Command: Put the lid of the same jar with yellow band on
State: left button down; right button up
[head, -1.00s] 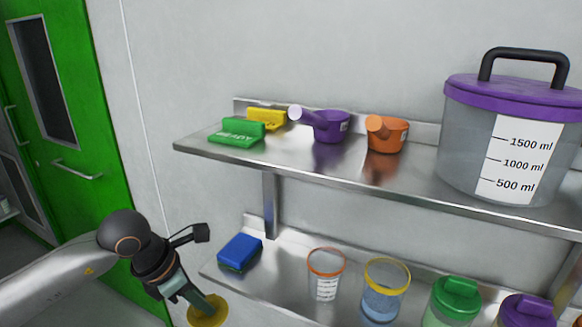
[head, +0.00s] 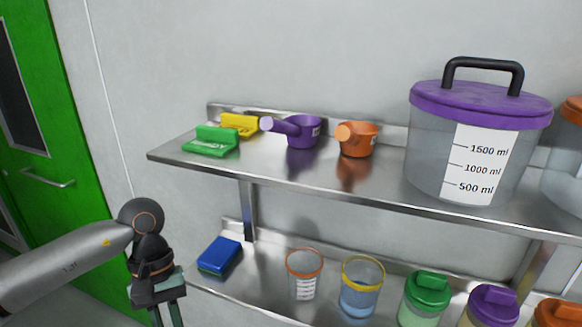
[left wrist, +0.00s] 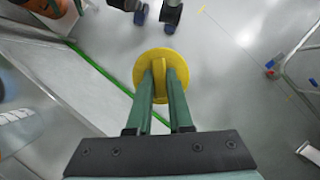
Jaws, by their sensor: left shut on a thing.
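The jar with the yellow band (head: 362,290) stands upright and open on the lower shelf, with something bluish inside. A yellow round lid (left wrist: 141,72) with a raised grip shows in the left wrist view. My left gripper (left wrist: 160,78) is shut on that grip, and the lid hangs over the floor, clear of the shelves. In the head view my left gripper (head: 170,316) is at the bottom edge, left of the lower shelf and well left of the jar. The lid is outside the head view. My right gripper is not in view.
An open orange-banded jar (head: 304,275) stands just left of the yellow-banded one. A green-lidded jar (head: 424,300) and a purple-lidded jar (head: 490,307) are to its right. A blue block (head: 219,256) lies at the lower shelf's left end. The upper shelf (head: 300,185) overhangs the jars.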

pick_arm(q)
jog(key=m, duration=0.1)
jog(key=s+m+y, duration=0.1)
jog(key=m, duration=0.1)
jog(key=r+m, duration=0.1)
jog(key=shift+s+a+r+m+y, duration=0.15)
jog(key=shift+a+m+y, duration=0.1)
jog(key=shift+m+y, duration=0.15)
